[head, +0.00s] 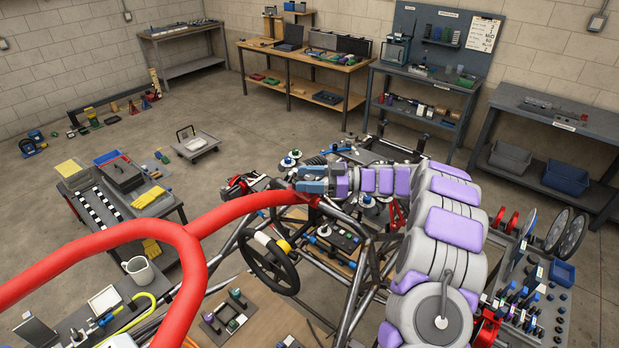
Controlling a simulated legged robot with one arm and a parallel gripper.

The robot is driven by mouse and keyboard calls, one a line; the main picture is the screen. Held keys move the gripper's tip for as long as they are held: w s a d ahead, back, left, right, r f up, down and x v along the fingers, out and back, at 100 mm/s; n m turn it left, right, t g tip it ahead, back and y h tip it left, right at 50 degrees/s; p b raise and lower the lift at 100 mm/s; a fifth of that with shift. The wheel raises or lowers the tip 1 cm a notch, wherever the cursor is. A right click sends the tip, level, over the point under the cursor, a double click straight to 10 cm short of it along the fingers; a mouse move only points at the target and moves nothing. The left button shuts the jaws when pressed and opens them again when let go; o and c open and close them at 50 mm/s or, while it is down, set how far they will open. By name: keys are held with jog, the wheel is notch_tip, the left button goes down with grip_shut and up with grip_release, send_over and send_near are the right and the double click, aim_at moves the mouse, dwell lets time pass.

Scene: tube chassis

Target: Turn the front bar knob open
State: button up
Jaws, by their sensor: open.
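My grey and purple arm comes in from the right and reaches left across the tube chassis (362,262). My gripper (294,181), with blue fingers, is at the front end of the chassis, just above the end of a thick red tube (240,208). It is open, and I see nothing held in it. Red and dark parts (240,184) sit at the chassis front, just left of the fingertips. The front bar knob cannot be made out for certain among these small parts. The gap between the fingers is too small to see into clearly.
The red tube crosses the near left. A steering wheel (270,263) is below the gripper. A cart with tools (125,190) stands left, and a tool board (535,310) at right. Workbenches (305,60) line the back. Open floor (225,110) lies beyond the chassis.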

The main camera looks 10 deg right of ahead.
jog(key=shift+a, duration=0.15)
jog(key=shift+d, duration=0.7)
jog(key=c, duration=0.3)
jog(key=shift+d, duration=0.15)
jog(key=shift+c, duration=0.9)
jog(key=shift+s+r, duration=0.1)
jog(key=c, duration=0.5)
